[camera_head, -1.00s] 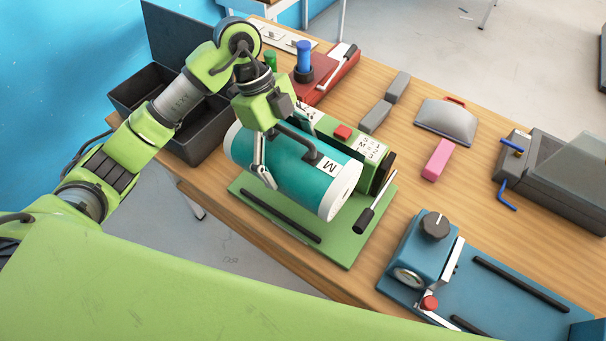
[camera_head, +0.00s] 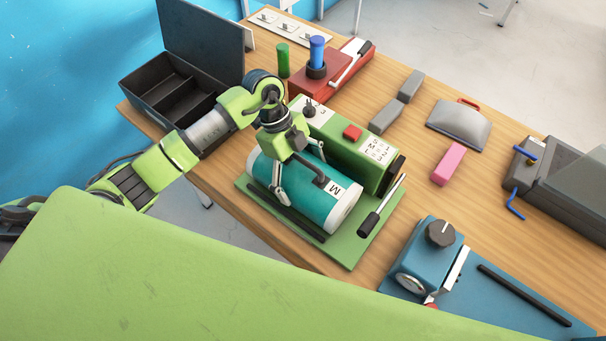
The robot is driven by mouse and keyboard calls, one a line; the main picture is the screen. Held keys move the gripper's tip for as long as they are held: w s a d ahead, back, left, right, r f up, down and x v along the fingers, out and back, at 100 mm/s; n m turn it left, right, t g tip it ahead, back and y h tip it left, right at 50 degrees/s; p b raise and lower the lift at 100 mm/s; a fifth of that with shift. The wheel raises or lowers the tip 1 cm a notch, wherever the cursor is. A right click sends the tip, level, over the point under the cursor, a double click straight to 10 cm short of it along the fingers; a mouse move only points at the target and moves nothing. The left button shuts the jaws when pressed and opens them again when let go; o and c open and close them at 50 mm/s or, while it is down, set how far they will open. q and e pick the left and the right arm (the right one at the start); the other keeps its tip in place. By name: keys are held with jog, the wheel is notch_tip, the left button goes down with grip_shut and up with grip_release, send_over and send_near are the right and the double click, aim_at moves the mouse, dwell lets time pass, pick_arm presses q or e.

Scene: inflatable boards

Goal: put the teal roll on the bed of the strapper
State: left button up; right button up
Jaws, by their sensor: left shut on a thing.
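The teal roll (camera_head: 308,207) is a thick cylinder with white ends, a dark handle and a white label marked M. My left gripper (camera_head: 298,170) is shut on its handle from above. The roll lies lengthwise over the green bed (camera_head: 352,248) of the green machine, which looks like the strapper (camera_head: 340,148). It is between the machine's housing and a black rail (camera_head: 288,212), very low over the bed. Whether it touches the bed cannot be told. The housing has a red button and a size label. My right gripper is out of view.
A black-handled lever (camera_head: 380,208) stands near the roll's right end. A blue device (camera_head: 430,258) with knob and gauge is at the lower right. A dark open box (camera_head: 160,85) is at the left. Grey blocks (camera_head: 385,117), a pink block (camera_head: 448,164) and a red stand (camera_head: 318,82) lie behind.

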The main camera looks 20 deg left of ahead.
pick_arm(q)
jog(key=o, duration=1.6)
jog(key=b+v, duration=0.3)
jog(key=v, duration=0.8)
jog(key=shift+r, duration=0.25)
jog(key=shift+a+r, duration=0.1)
jog(key=shift+r, duration=0.2)
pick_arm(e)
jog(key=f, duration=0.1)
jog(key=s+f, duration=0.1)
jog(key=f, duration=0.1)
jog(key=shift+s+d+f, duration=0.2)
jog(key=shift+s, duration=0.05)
